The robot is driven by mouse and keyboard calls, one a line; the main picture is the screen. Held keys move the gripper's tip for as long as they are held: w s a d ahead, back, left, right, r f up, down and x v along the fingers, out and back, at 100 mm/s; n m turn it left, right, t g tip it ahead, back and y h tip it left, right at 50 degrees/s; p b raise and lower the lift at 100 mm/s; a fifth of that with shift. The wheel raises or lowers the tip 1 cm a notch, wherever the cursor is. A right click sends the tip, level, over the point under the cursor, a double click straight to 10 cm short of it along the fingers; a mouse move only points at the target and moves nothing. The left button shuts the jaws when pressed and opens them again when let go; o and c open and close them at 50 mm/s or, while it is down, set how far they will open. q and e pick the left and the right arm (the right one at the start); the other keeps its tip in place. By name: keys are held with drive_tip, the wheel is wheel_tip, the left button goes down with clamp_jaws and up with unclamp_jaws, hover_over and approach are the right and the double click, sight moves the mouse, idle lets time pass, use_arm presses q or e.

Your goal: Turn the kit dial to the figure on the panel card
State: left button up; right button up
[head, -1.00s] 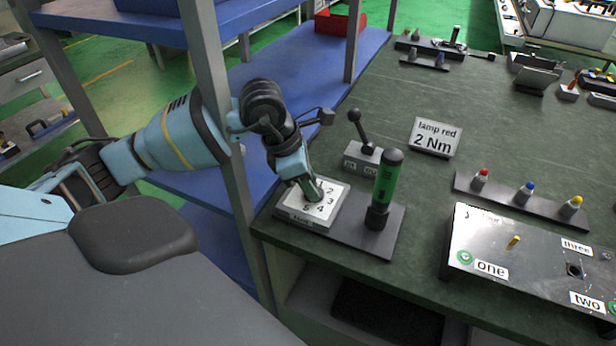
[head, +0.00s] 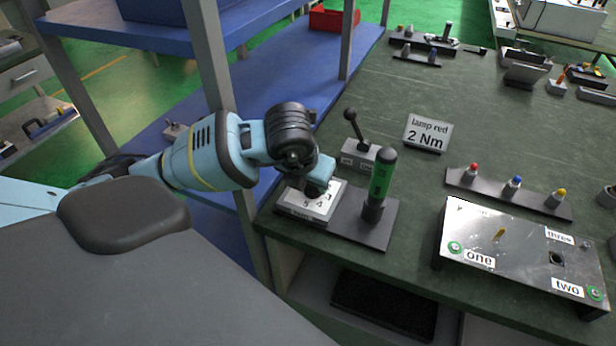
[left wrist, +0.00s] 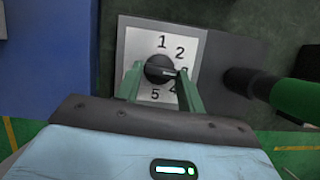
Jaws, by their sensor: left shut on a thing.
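The kit dial (left wrist: 158,69) is a round black knob on a white numbered plate (head: 300,208), seen in the left wrist view. The figures 1, 2 and 5 read clearly there; 3 and 4 are partly covered by a finger. The dial's white mark points right, toward the 3. My left gripper (left wrist: 159,71) is shut on the dial, one green finger on each side. In the head view my left gripper (head: 316,192) hides the dial. The panel card (head: 428,133) stands on the bench and reads "lamp red 2 Nm". My right gripper is in neither view.
A green-handled tool (head: 381,180) stands upright right of the dial on the dark base (head: 362,228). A black lever (head: 353,125) stands behind the dial. A metal panel (head: 520,245) and a strip with coloured-tipped pegs (head: 514,191) are at right. Blue shelving (head: 205,145) is at left.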

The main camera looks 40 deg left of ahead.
use_arm(q)
drive_tip(key=n, duration=0.2)
drive_tip(key=n+y+p, duration=0.1)
drive_tip(key=n+g+y+p, duration=0.1)
drive_tip(key=n, duration=0.1)
drive_tip(key=shift+w+d+r+n, duration=0.15)
drive_tip(key=shift+d+r+n, duration=0.15)
drive_tip(key=n+p, duration=0.1)
drive_tip(key=n+g+y+p, duration=0.1)
drive_tip(key=n, duration=0.1)
drive_tip(key=shift+w+d+f+n, duration=0.1)
drive_tip(key=shift+w+n, duration=0.05)
drive_tip(key=shift+n, duration=0.45)
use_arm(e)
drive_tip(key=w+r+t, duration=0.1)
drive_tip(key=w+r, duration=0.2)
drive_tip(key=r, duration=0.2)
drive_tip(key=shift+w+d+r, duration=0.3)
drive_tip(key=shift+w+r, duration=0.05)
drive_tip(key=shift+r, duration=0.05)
use_arm(q)
drive_tip(key=shift+f, duration=0.1)
drive_tip(key=o, duration=1)
drive_tip(key=shift+f, duration=0.1)
